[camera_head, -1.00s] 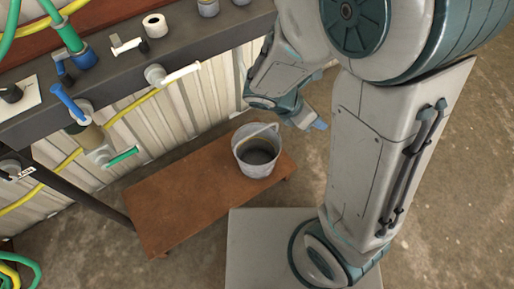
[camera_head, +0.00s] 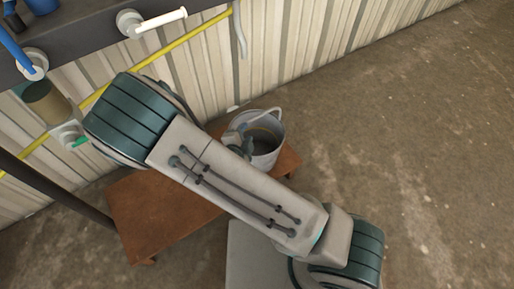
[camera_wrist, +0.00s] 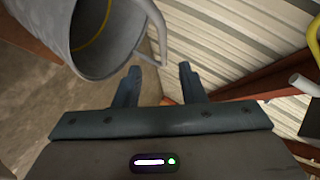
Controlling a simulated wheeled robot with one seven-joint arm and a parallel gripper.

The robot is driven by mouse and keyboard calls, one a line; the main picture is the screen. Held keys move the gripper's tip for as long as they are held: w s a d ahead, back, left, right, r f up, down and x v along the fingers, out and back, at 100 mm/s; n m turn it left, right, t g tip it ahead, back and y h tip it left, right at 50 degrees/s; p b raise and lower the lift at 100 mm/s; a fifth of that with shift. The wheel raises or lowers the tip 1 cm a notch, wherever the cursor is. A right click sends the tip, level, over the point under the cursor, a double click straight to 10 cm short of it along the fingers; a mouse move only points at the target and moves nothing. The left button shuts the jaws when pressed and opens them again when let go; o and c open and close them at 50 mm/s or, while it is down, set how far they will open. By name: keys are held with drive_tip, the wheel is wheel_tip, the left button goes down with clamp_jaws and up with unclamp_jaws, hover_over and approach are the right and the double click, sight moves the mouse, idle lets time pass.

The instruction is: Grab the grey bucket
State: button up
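The grey bucket (camera_head: 272,140) stands upright near the right end of a low brown wooden bench (camera_head: 145,215). My arm crosses in front of it and hides part of its left side. In the wrist view the bucket (camera_wrist: 95,45) fills the upper left, with its bail handle (camera_wrist: 160,25) arching along its right side. My gripper (camera_wrist: 160,72) is open and empty. Its two fingers point toward the handle, whose lower part shows close ahead of the fingertips. I cannot tell whether they touch. In the head view the fingertips are hard to make out beside the bucket.
A corrugated wall (camera_head: 290,60) stands behind the bench, with a yellow hose (camera_head: 160,52) along it. A dark counter (camera_head: 85,35) with taps is at upper left. A dark post (camera_head: 55,185) stands left of the bench. The concrete floor at right is clear.

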sight(254, 119)
drive_tip(key=shift+r+b+x, duration=0.15)
drive_tip(key=shift+b+x, duration=1.05)
drive_tip(key=shift+x, duration=1.55)
drive_tip(key=shift+r+b+x, duration=0.15)
drive_tip(key=shift+b+x, duration=1)
drive_tip(key=shift+x, duration=1.6)
drive_tip(key=shift+w+d, duration=0.1)
drive_tip(key=shift+d, duration=0.05)
clamp_jaws()
drive_tip(key=shift+r, duration=0.1)
